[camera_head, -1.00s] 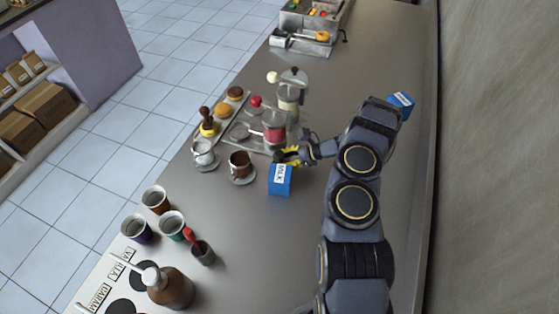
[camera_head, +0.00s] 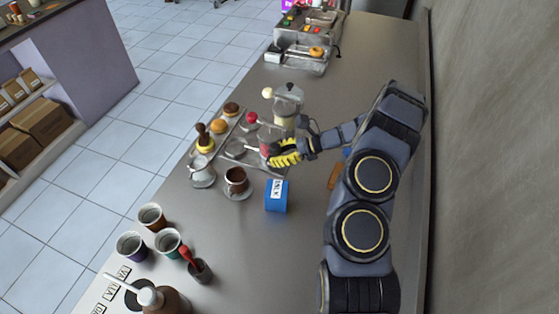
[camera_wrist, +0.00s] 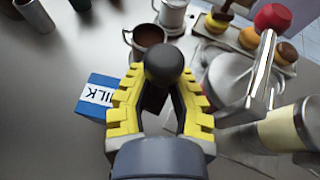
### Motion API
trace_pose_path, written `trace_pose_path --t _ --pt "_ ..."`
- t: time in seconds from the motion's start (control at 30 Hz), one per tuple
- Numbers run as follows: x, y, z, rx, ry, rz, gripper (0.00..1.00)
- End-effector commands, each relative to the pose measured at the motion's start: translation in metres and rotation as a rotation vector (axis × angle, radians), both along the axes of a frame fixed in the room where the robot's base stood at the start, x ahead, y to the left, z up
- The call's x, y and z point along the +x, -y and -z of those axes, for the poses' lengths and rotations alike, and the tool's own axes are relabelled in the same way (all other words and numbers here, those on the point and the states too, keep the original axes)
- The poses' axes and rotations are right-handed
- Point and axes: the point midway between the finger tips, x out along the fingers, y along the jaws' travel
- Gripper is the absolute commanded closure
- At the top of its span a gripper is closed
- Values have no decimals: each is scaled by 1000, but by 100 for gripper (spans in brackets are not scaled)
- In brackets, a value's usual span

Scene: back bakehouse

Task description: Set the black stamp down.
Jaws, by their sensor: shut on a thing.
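My gripper (camera_head: 284,157) has yellow ridged fingers and is over the counter, just behind the blue milk carton (camera_head: 276,196). In the wrist view, the gripper (camera_wrist: 163,100) is shut on the black stamp (camera_wrist: 164,62), whose dark rounded knob shows between the fingertips. In the head view I cannot make the stamp out clearly. The gripper appears to be above the counter, but I cannot tell the stamp's height.
A coffee cup (camera_head: 236,181) on a saucer and a metal pitcher (camera_head: 202,172) stand left of the gripper. Appliances with red (camera_head: 251,118) and cream (camera_head: 267,93) knobs stand behind it. Cups (camera_head: 168,242) are in front left. The counter (camera_head: 255,235) before the milk carton is clear.

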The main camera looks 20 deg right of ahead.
Motion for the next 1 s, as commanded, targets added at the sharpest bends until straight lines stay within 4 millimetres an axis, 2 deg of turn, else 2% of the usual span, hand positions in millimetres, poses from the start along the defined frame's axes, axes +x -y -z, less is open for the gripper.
trace_pose_path --t 0.57,0.83,1.0 --pt "0 0 -94 2 8 0 100" --pt "25 48 -104 12 5 294 100" --pt "35 101 -111 13 9 570 100"
